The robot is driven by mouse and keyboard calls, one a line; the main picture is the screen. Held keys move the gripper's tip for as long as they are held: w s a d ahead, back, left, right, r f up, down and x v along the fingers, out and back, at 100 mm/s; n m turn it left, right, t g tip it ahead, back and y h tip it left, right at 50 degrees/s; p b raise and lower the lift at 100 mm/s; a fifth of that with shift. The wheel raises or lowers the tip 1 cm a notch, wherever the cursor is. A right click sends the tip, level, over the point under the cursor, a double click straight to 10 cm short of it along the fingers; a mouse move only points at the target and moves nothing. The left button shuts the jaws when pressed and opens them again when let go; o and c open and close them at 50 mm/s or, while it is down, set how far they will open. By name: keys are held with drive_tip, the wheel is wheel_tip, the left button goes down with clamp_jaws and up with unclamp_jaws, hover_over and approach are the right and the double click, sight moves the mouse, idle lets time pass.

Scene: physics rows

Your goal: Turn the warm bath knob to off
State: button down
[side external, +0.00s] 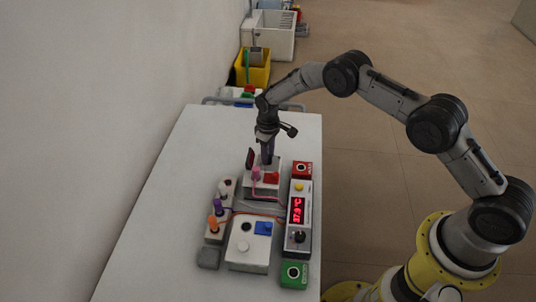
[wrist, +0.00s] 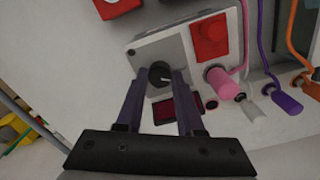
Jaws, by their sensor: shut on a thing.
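A dark round knob (wrist: 160,73) with a pale pointer mark sits on a grey-topped box (wrist: 142,50) in the wrist view. My gripper (wrist: 161,80) has its two dark purple fingers around this knob, one on each side, shut on it. The pointer mark points roughly right in the picture. In the side view my gripper (side external: 267,158) comes straight down onto the rear box (side external: 262,190); the knob is hidden there. A second black knob (side external: 299,237) is on the unit with a red display (side external: 297,210) reading 37.9 °C. No readable label shows which is the warm bath.
The rear box bears a red square (wrist: 210,37) and a pink plug (wrist: 221,82). Orange, purple and white plugs with cables stand at left. A white box (side external: 249,257) with a blue square is in front. Red (side external: 302,169) and green (side external: 294,274) button boxes stand at right. The table's left side is clear.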

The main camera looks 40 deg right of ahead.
drive_tip(key=shift+n, duration=1.3)
drive_tip(key=c, duration=0.5)
unclamp_jaws()
drive_tip(key=shift+r, duration=0.1)
wheel_tip(320, 180, up, 14)
drive_tip(key=shift+f, duration=0.15)
